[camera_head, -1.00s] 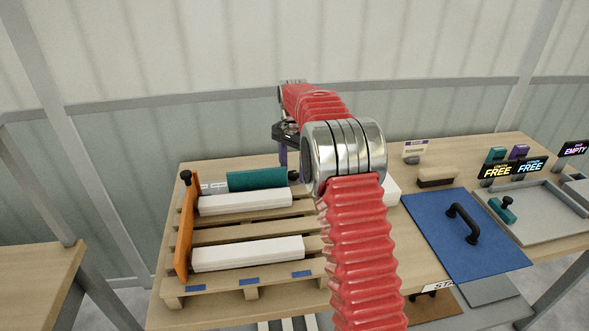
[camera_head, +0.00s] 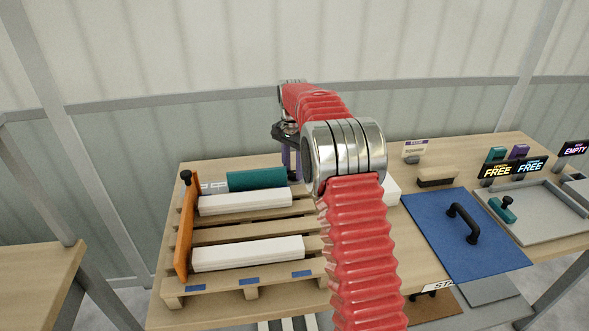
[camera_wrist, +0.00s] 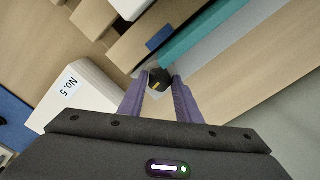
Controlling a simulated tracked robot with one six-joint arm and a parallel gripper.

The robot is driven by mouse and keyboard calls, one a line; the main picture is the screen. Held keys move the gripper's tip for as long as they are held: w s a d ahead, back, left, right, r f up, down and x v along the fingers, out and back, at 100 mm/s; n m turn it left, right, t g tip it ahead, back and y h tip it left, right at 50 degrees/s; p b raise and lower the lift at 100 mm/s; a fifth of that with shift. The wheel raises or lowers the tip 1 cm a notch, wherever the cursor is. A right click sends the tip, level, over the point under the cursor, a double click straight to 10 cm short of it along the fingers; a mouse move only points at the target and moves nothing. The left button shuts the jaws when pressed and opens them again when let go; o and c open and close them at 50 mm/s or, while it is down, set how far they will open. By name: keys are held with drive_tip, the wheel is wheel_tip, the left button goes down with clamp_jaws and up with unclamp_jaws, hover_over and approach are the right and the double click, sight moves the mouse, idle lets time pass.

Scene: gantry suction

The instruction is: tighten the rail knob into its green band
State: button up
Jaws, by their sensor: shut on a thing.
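The rail knob (camera_wrist: 158,79) is a small black knob with a yellowish mark on it, close to one end of a teal bar (camera_wrist: 205,32). In the wrist view it sits between the tips of my gripper's two purple fingers (camera_wrist: 156,84), which are shut on it. In the head view my gripper (camera_head: 289,162) is at the right end of the teal bar (camera_head: 257,179), mostly behind my arm. The dark knob (camera_head: 293,176) shows there only in part. I cannot make out a green band on it.
A wooden pallet (camera_head: 225,222) carries white boxes (camera_head: 248,253), with an orange board (camera_head: 187,228) and another black knob (camera_head: 186,177) at its left. A blue panel with a black handle (camera_head: 462,222) and a grey tray (camera_head: 545,222) lie to the right.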

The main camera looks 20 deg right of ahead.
sight(293, 173)
drive_tip(key=shift+m, duration=2.4)
drive_tip(key=o, duration=1.1)
drive_tip(key=shift+c, duration=0.2)
drive_tip(key=shift+r, duration=0.15)
wheel_tip(293, 173, up, 14)
drive_tip(key=shift+f, duration=0.25)
